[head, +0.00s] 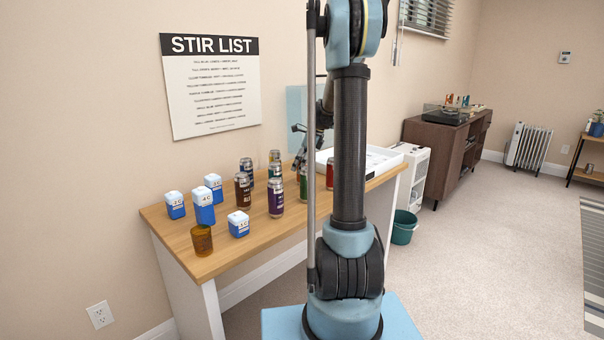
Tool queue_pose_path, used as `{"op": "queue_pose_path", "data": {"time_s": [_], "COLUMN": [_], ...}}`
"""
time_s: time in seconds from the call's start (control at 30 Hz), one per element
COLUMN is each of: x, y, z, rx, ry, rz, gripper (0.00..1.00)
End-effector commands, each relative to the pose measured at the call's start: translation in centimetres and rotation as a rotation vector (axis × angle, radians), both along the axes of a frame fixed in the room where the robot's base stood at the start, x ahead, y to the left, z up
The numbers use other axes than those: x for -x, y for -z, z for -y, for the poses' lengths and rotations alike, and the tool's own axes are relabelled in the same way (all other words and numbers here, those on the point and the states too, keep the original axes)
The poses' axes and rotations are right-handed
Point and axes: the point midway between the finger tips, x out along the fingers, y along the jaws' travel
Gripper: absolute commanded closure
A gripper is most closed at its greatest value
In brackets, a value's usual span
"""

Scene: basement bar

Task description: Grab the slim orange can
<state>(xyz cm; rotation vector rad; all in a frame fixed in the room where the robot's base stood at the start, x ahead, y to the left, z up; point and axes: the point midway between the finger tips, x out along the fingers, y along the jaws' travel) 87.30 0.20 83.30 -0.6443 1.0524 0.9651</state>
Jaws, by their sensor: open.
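Several drink cans stand upright on the wooden table, and I cannot pick out a slim orange one for sure. They include a brown can (242,191), a purple can (276,198), a dark can (246,168), a green can (303,187) and a red can (330,174). A small can (275,156) at the back has a colour too small to tell. My arm hides part of the table and perhaps some cans.
Several blue-and-white boxes (239,225) and an amber cup (202,241) stand at the left of the wooden table (213,265). A white tray (378,162) lies at its right end. A teal bin (404,227) stands on the floor beyond.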

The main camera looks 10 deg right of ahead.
Motion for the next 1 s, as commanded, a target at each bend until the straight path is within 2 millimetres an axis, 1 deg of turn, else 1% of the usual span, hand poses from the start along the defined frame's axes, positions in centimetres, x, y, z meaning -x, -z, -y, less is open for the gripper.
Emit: {"op": "queue_pose_path", "data": {"time_s": [0.03,0.1,0.2,0.3,0.5,0.67,0.7,0.73,0.77,1.0], "x": [-0.1,-0.2,-0.4,-0.4,-0.4,-0.4,-0.4,-0.4,-0.4,-0.4], "y": [0.7,1.5,2.3,2.6,2.6,2.6,2.6,2.6,2.6,2.6], "z": [-0.2,-0.5,-0.8,-0.9,-0.9,-0.9,-0.9,-0.9,-0.9,-0.9], "rx": [0.0,0.0,0.0,0.0,0.0,0.0,0.0,0.0,0.0,0.0], "ry": [-0.001,0.0,0.001,0.001,0.001,0.001,0.001,0.001,0.001,0.001], "rz": [0.0,0.0,0.0,0.0,0.0,0.0,0.0,0.0,0.0,0.0], "gripper": [0.33,0.33,0.33,0.33,0.33,0.69,0.78,0.85,0.89,0.89]}}
